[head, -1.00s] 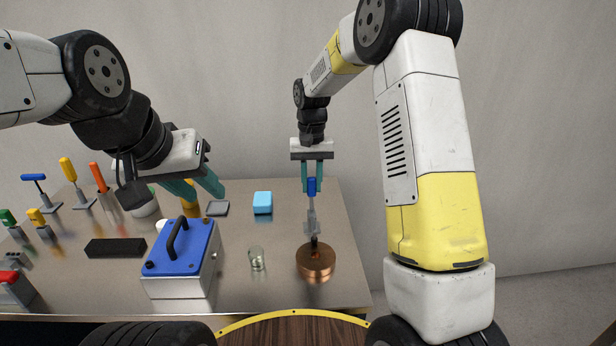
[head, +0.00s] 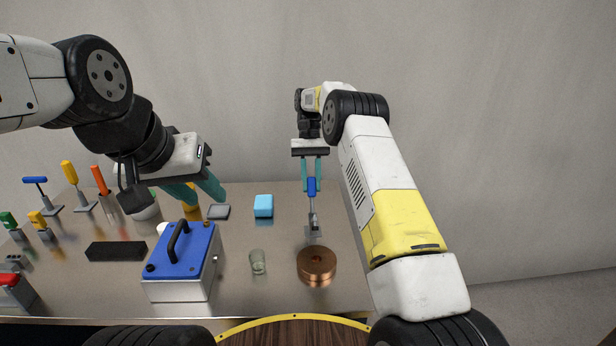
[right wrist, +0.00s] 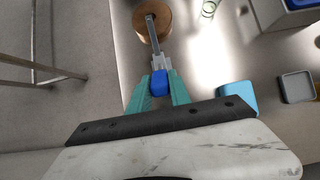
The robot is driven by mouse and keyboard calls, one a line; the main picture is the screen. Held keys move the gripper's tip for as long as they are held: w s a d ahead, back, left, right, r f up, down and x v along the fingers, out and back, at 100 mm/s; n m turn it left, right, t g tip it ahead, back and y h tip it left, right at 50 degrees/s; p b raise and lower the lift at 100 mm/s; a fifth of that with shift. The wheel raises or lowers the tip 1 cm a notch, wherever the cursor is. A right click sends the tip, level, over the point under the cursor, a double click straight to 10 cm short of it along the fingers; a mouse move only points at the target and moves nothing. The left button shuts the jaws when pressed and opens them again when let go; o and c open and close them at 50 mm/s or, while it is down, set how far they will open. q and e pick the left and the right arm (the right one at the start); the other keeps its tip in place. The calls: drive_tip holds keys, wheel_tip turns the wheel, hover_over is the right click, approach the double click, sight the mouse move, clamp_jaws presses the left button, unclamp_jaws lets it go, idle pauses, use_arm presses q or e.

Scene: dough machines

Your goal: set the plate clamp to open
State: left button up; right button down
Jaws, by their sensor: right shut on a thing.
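The plate clamp (head: 313,232) has a blue handle (head: 312,187) and a grey metal base behind the copper disc (head: 317,265). My right gripper (head: 311,180) is shut on the blue handle from above. The handle and clamp also show in the right wrist view (right wrist: 159,83), between the teal fingers. The clamp's bar (right wrist: 152,30) overlaps the disc in that view. In the head view no black tip shows on the disc, and its centre hole is clear. My left gripper (head: 195,192) is open and empty, above the table at the left.
A grey box with a blue lid and black handle (head: 192,255) stands at centre left. A small glass (head: 258,262), light-blue block (head: 263,206) and grey tray (head: 218,212) are nearby. Several coloured-handled clamps stand at the far left, near a black bar (head: 116,251).

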use_arm(q)
drive_tip(key=shift+c, duration=0.3)
drive_tip(key=c, duration=0.3)
drive_tip(key=shift+w+d+r+m, duration=0.1)
drive_tip(key=shift+w+m, duration=0.2)
drive_tip(key=shift+w, duration=0.05)
drive_tip(key=c, duration=0.4)
drive_tip(key=w+d+m, duration=0.2)
drive_tip(key=w, duration=0.1)
drive_tip(key=w+d+m, duration=0.1)
drive_tip(key=w+m, duration=0.2)
drive_tip(key=w, duration=0.1)
drive_tip(key=w+d+m+g, duration=0.1)
drive_tip(key=w+d+m, duration=0.1)
drive_tip(key=w, duration=0.1)
drive_tip(key=shift+w+d+r, duration=0.35)
clamp_jaws()
drive_tip(key=m+g+h, duration=0.1)
drive_tip(key=m, duration=0.8)
approach(313, 185)
drive_tip(key=shift+h, duration=0.3)
drive_tip(key=shift+a+x, duration=0.15)
drive_tip(key=shift+x, duration=1.25)
drive_tip(key=shift+a+x, duration=0.1)
drive_tip(key=shift+x, duration=1.35)
